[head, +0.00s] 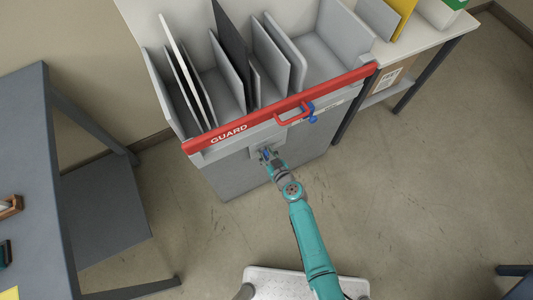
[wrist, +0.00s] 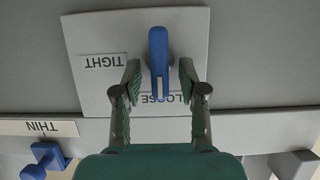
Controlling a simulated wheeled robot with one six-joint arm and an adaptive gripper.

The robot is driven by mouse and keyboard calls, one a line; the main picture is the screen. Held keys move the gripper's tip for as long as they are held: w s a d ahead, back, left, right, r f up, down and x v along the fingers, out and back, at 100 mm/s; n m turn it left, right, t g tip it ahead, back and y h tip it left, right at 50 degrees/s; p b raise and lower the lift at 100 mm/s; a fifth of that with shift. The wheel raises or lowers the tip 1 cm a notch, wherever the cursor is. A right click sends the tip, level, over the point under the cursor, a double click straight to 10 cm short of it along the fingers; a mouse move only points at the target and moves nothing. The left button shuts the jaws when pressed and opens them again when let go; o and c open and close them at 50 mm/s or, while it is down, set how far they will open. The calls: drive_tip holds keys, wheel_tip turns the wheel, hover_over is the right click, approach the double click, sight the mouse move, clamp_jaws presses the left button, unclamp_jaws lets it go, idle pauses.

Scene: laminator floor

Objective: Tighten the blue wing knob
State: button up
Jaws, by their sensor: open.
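The blue wing knob (wrist: 158,50) sits on a light grey plate (wrist: 205,40) on the front of the grey machine. In the wrist view its wing stands upright in the picture, and its white-marked end lies over the label LOOSE (wrist: 183,98). The label TIGHT (wrist: 103,62) is to its left; both read upside down. My gripper (wrist: 160,78) is open, one finger on each side of the knob's lower part, with a visible gap on both sides. In the head view my gripper (head: 266,156) is at the machine front below the red bar and mostly hides the knob.
A red GUARD bar (head: 232,134) with a red handle crosses the machine's top front edge. A second blue part (head: 312,113) is by that handle. A THIN label (wrist: 42,128) is near a blue part (wrist: 45,160) in the wrist view. A dark table (head: 45,180) stands left; the floor between is clear.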

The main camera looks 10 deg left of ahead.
clamp_jaws()
drive_tip(key=shift+m, duration=0.3)
drive_tip(key=shift+w+d+f+m+g+y, duration=0.15)
drive_tip(key=shift+m+g+y, duration=0.1)
drive_tip(key=shift+m+y, duration=0.2)
drive_tip(key=shift+w+d+r+m+g+y, duration=0.1)
drive_tip(key=shift+m+g+y, duration=0.2)
drive_tip(key=shift+m, duration=0.25)
drive_tip(key=m+y, duration=0.2)
drive_tip(key=m, duration=0.1)
drive_tip(key=f+m+y, duration=0.1)
drive_tip(key=m, duration=0.3)
drive_tip(key=m+y, duration=0.2)
drive_tip(key=m, duration=0.1)
drive_tip(key=shift+w+d+f+m+y, duration=0.25)
drive_tip(key=shift+d+f+m+y, duration=0.05)
drive_tip(key=shift+d+y, duration=0.1)
